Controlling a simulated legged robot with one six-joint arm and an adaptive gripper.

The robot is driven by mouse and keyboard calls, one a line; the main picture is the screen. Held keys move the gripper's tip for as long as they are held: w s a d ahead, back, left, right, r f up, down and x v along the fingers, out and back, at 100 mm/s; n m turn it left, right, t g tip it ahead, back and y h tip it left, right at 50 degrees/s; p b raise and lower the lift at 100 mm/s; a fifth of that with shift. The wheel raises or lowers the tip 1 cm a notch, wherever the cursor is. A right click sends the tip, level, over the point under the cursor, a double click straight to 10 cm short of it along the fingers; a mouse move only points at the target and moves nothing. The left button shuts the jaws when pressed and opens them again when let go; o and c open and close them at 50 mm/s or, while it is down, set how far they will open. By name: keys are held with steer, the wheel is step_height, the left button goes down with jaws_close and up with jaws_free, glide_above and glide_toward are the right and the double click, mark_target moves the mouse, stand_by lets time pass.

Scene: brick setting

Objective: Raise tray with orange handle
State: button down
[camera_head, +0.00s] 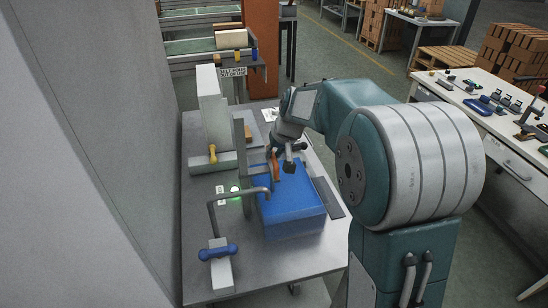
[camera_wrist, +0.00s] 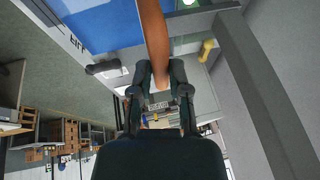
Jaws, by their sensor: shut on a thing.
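The blue tray (camera_head: 295,215) is a box-like block at the middle of the grey metal table. The orange handle (camera_head: 276,167) rises at its far left side. My gripper (camera_head: 284,160) comes from the upper right and is at the handle. In the wrist view the orange handle (camera_wrist: 154,35) runs between the two fingers, and my gripper (camera_wrist: 160,82) is shut on it. The blue tray (camera_wrist: 95,22) fills the upper left of that view. My gripper partly hides the handle, and I cannot tell whether the tray is clear of the table.
A bent grey bar (camera_head: 232,194) and a green light (camera_head: 235,189) stand at the tray's left. A blue lever (camera_head: 218,252) is in front, a yellow handle (camera_head: 213,154) behind. A dark strip (camera_head: 327,197) runs along the tray's right. The table's front right is bare.

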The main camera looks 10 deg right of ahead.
step_height(320, 180, up, 10)
steer(key=shift+w, duration=0.1)
steer(key=c, duration=0.6)
jaws_free()
steer(key=shift+f, duration=0.1)
steer(key=v, duration=1.2)
steer(key=shift+a+f, duration=0.1)
